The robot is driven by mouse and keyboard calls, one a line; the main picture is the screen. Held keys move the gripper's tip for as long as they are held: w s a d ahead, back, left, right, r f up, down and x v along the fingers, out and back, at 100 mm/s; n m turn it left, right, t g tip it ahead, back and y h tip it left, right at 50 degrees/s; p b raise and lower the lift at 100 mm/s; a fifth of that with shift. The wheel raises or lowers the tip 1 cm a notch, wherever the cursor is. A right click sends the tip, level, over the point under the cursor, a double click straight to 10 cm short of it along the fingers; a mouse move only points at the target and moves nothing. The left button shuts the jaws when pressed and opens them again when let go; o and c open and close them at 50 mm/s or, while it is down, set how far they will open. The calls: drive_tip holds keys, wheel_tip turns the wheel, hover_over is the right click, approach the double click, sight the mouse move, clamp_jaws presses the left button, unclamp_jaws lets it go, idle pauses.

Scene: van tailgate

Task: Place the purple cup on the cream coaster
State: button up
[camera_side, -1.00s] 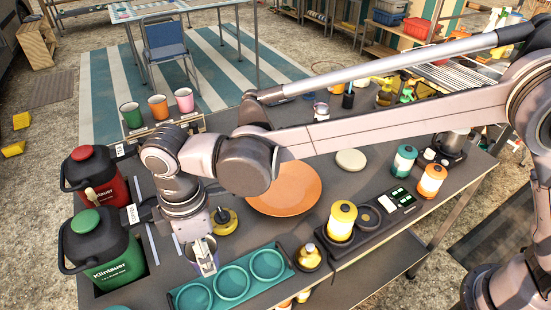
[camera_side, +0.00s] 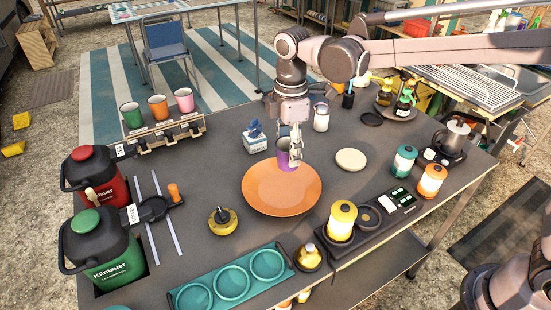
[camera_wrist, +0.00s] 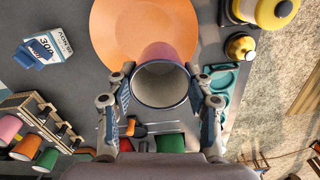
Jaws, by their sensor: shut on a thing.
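My gripper (camera_side: 292,148) points down, its fingers shut on the purple cup (camera_side: 284,160). The cup appears upright, in front of the far edge of the orange plate in the side view; its height above the table is hard to tell. In the wrist view, the cup (camera_wrist: 158,54) sits between the two fingers (camera_wrist: 160,92), its pale inside facing the camera and the orange plate beyond it. The cream coaster (camera_side: 350,159) lies bare on the table, to the right of the cup in the side view. I cannot make it out in the wrist view.
The orange plate (camera_side: 282,188) lies left of and nearer than the coaster. A white jar (camera_side: 321,118) stands behind, and a blue-and-white box (camera_side: 256,142) stands to the left. A green-topped container (camera_side: 404,160) and a yellow one (camera_side: 342,220) stand to the right.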

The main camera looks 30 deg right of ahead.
drive_tip(key=s+d+m, duration=0.1)
drive_tip(key=s+d, duration=0.1)
drive_tip(key=d, duration=1.5)
drive_tip(key=s+d+m, duration=0.1)
drive_tip(key=s+d, duration=0.1)
drive_tip(key=d, duration=1.4)
approach(351, 158)
drive_tip(key=shift+w+d+m, duration=0.1)
drive_tip(key=shift+d+m, duration=0.05)
drive_tip(key=shift+m, duration=0.15)
drive_tip(key=shift+f, duration=2)
drive_tip(key=shift+f, duration=0.15)
drive_tip(key=o, duration=1.2)
